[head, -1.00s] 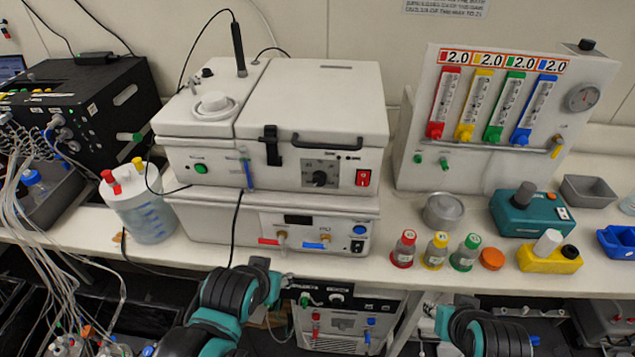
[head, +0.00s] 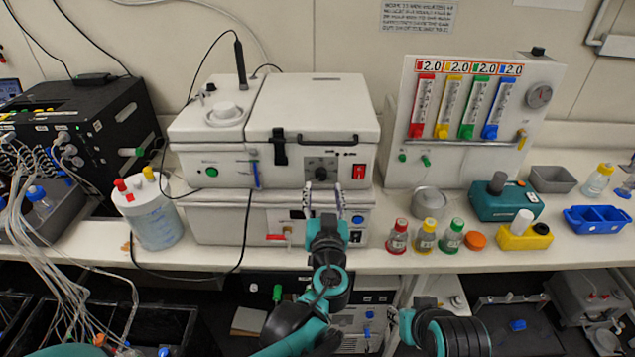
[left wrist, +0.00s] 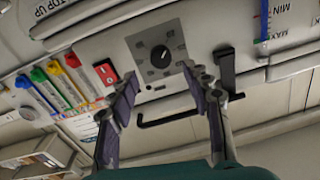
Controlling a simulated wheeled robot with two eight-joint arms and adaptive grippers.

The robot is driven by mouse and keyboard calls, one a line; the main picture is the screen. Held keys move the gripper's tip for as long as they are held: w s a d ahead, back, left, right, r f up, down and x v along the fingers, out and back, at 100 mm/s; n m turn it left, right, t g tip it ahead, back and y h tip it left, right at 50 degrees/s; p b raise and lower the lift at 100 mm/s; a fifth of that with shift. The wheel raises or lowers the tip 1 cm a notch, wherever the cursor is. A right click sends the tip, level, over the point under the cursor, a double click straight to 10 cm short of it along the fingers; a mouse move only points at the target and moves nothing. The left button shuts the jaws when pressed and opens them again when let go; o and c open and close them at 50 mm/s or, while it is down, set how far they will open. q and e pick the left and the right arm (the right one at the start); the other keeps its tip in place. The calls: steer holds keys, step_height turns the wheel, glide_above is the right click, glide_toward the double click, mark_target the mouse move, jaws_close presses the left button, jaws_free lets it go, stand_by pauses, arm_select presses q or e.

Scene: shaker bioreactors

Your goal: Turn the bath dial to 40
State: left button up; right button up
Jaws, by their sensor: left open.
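The bath dial (head: 321,173) is a black knob on a dark square plate on the front of the white water bath (head: 310,110). The left wrist view shows the knob (left wrist: 161,56) with a white pointer mark; the scale numbers are too small to read. My left gripper (head: 322,189) is open and empty, its fingers pointing up just below the dial in the head view. In the left wrist view the dial lies beyond the gap between the fingertips (left wrist: 161,74), apparently untouched.
A red switch (head: 358,172) sits right of the dial, and a black lid handle (head: 327,140) runs above it. A lower white unit (head: 215,220) is under the bath. Several small bottles, including a red-capped one (head: 398,237), stand to the right on the bench.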

mark_target(322, 176)
arm_select(q)
steer(key=w, duration=0.2)
steer(key=w+b, duration=0.1)
steer(key=w, duration=0.2)
steer(key=shift+w+a, duration=0.2)
steer(key=shift+w, duration=0.05)
jaws_close()
